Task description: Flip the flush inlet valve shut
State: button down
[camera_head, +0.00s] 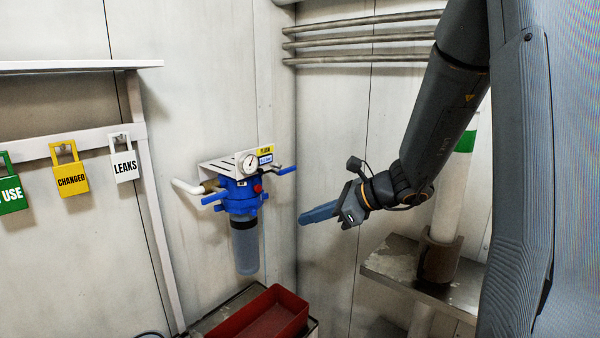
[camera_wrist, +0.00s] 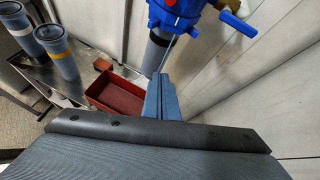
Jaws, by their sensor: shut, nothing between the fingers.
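A blue filter housing (camera_head: 241,196) with a clear grey bowl hangs on a white wall bracket with a yellow label and a gauge. A blue valve lever (camera_head: 214,199) sticks out at its left, by a white pipe. Another blue lever (camera_head: 287,170) sticks out at its right. I cannot read which is the flush inlet. In the wrist view the housing (camera_wrist: 172,12) is at the top, with one blue lever (camera_wrist: 238,24) on a brass valve. My gripper (camera_head: 303,219) is shut and empty, right of the housing and apart from both levers. Its closed fingers (camera_wrist: 162,82) point toward the housing.
A red tray (camera_head: 268,318) lies below the housing. Padlock-shaped tags (camera_head: 124,158) hang from a rail at the left. Several pipes (camera_head: 360,30) run along the back wall. A metal shelf (camera_head: 400,268) stands at the right. Two grey cylinders (camera_wrist: 57,50) stand left in the wrist view.

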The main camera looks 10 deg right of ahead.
aim_at(285, 170)
jog(key=w+d+r+m+t, duration=0.3)
jog(key=w+d+r+m, duration=0.1)
jog(key=w+d+r, duration=0.1)
jog(key=shift+w+d+m+t, duration=0.4)
jog(key=shift+d, duration=0.1)
jog(key=w+a+p, duration=0.5)
jog(key=w, duration=0.2)
jog(key=shift+w+a+r, duration=0.35)
jog(key=shift+r, duration=0.05)
jog(key=shift+d+h+b, duration=0.15)
jog(key=shift+h+b, duration=0.15)
jog(key=shift+b, duration=0.25)
